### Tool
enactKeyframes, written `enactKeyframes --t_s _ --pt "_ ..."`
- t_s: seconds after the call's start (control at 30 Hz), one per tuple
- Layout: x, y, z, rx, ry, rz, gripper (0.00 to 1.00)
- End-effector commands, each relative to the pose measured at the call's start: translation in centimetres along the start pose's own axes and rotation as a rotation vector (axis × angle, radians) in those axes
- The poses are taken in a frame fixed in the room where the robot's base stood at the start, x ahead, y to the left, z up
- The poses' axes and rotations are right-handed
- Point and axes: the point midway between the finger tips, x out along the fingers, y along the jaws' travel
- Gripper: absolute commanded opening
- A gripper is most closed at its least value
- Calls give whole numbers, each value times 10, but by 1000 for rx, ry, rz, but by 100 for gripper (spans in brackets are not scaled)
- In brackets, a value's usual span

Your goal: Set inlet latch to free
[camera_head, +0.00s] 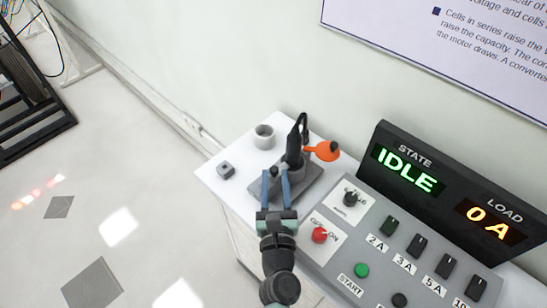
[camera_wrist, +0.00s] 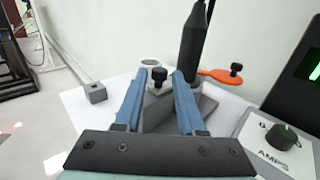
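An orange lever (camera_head: 321,152) with a black knob sticks out to the right of an upright black plug (camera_head: 293,150) on a grey base (camera_head: 308,184). No label shows which part is the inlet latch. In the wrist view the orange lever (camera_wrist: 214,75) is right of the plug (camera_wrist: 192,48). A small black knob (camera_wrist: 159,74) on a grey block lies left of the plug. My gripper (camera_head: 275,174) is open over the base, its blue fingers apart. In the wrist view the knob shows between the fingertips; I cannot tell whether they touch it.
A grey control panel (camera_head: 331,264) with knobs and buttons stands at the right, below a dark display (camera_head: 440,185) reading IDLE and 0 A. A grey cup (camera_head: 264,138) and small grey block (camera_head: 226,170) are on the white table's left. The wall is behind.

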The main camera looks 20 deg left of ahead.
Motion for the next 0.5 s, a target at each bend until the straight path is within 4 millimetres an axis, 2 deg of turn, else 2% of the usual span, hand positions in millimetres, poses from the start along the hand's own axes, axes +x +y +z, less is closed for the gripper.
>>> enactKeyframes --t_s 0.03,0.2,0.5 --pt "11 1 1 -2 -2 3 39" --pt "38 1 0 -4 -1 3 39" --pt "59 0 0 -3 0 1 39"
